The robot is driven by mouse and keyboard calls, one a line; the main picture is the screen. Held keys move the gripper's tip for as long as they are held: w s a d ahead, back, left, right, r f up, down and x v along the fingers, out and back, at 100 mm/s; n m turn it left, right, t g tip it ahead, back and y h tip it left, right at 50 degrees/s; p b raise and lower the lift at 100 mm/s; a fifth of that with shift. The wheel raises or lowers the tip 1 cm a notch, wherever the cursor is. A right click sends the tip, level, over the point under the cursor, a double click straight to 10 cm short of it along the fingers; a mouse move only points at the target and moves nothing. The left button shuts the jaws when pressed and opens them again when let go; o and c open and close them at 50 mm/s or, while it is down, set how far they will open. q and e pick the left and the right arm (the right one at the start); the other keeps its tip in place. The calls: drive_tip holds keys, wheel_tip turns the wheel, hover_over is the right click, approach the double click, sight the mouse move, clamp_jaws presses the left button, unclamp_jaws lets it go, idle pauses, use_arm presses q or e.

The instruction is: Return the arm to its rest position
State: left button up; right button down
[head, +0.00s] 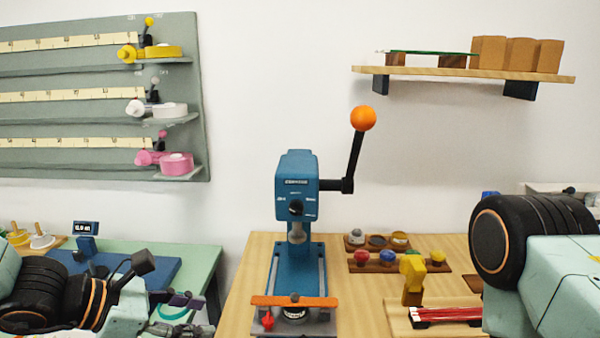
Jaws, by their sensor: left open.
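My left arm comes in at the lower left. Its gripper (190,314) is low in the picture, over the front of the green table, with its fingers apart. A teal ring-like piece shows between or behind the fingers, and I cannot tell which. No object is clearly held. My right arm shows only as large links at the right edge, and its gripper is out of the picture.
A blue press (296,184) with an orange-knobbed lever (363,118) stands on the wooden table (240,290), right of my left gripper. A blue mat (160,272) lies on the green table (203,262). A grey rack (100,110) and a wooden shelf (460,74) hang behind.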

use_arm(q)
drive_tip(key=s+a+f+m+g+y+b, duration=0.1)
drive_tip(key=s+a+f+m+g+y, duration=0.1)
drive_tip(key=s+a+f+m+y, duration=0.5)
drive_tip(key=s+a+f+m+g+y+b, duration=0.1)
drive_tip(key=s+a+f+m+y, duration=0.2)
drive_tip(key=f+m, duration=0.75)
drive_tip(key=s+d+f+m+g+b, duration=0.1)
drive_tip(key=s+d+f+m, duration=0.1)
drive_tip(key=s+f, duration=0.5)
drive_tip(key=s+d+f+m+g+b, duration=0.1)
drive_tip(key=s+d+f+m+g, duration=0.1)
drive_tip(key=s+f, duration=0.5)
drive_tip(key=s+d+m, duration=0.1)
drive_tip(key=s, duration=0.2)
drive_tip(key=shift+s+f+h, duration=0.15)
drive_tip(key=shift+h, duration=0.25)
drive_tip(key=shift+o, duration=0.3)
